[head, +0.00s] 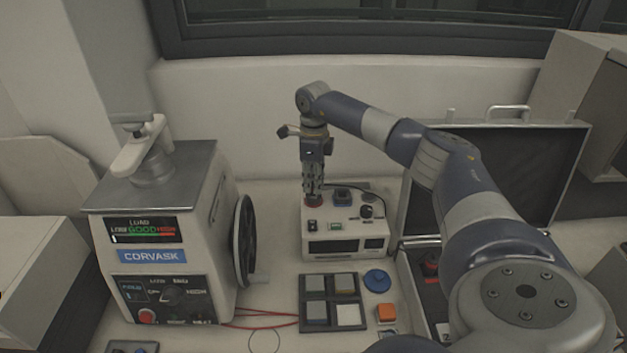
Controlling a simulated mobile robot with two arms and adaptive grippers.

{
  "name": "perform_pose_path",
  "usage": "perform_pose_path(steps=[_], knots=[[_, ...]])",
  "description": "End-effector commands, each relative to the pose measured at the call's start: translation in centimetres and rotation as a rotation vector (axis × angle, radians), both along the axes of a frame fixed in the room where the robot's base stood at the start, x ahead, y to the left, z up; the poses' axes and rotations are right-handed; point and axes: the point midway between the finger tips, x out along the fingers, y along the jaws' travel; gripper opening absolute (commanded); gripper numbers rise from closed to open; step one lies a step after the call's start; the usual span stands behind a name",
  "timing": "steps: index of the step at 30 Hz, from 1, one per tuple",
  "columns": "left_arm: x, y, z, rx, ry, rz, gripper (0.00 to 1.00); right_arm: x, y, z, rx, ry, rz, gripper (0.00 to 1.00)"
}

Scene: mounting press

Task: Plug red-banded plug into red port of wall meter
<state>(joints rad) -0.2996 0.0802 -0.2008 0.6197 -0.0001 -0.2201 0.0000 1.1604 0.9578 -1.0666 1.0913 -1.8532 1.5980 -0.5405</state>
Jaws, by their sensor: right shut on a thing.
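A cream box with dark display windows (330,247), which looks like the meter, stands on the bench at the middle. My right gripper (313,194) points straight down over the back left of its top. It is shut, with a small red part (314,203) right at its fingertips, touching or nearly touching the box top. This fits the red-banded plug over the red port, but the fingers hide most of it and I cannot tell plug from port or how deep it sits. A dark cable (370,187) curves right from near the fingers. My left gripper is out of view.
A blue socket (342,194) and a black knob (366,211) sit close beside the gripper. The CORVASK press (152,240) with its handwheel (245,240) stands left. An open case (545,165) is at right. A tray of square blocks (316,283) and red wires (262,320) lie in front.

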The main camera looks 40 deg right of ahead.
Motion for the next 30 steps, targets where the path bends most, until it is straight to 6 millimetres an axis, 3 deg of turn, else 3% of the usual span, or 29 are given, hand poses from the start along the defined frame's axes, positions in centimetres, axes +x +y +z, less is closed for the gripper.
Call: perform_pose_path(steps=[20,21,24,30], knots=[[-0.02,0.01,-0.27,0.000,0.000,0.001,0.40,-0.02,0.01,-0.60,-0.001,0.001,0.000,0.00],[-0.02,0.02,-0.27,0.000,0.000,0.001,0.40,-0.01,0.00,-0.61,0.000,0.000,0.000,0.17],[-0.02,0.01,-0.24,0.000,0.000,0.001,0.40,0.00,0.01,-0.56,0.000,0.000,0.000,0.39],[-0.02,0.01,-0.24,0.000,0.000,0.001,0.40,0.00,0.01,-0.55,0.000,0.000,0.000,0.39]])
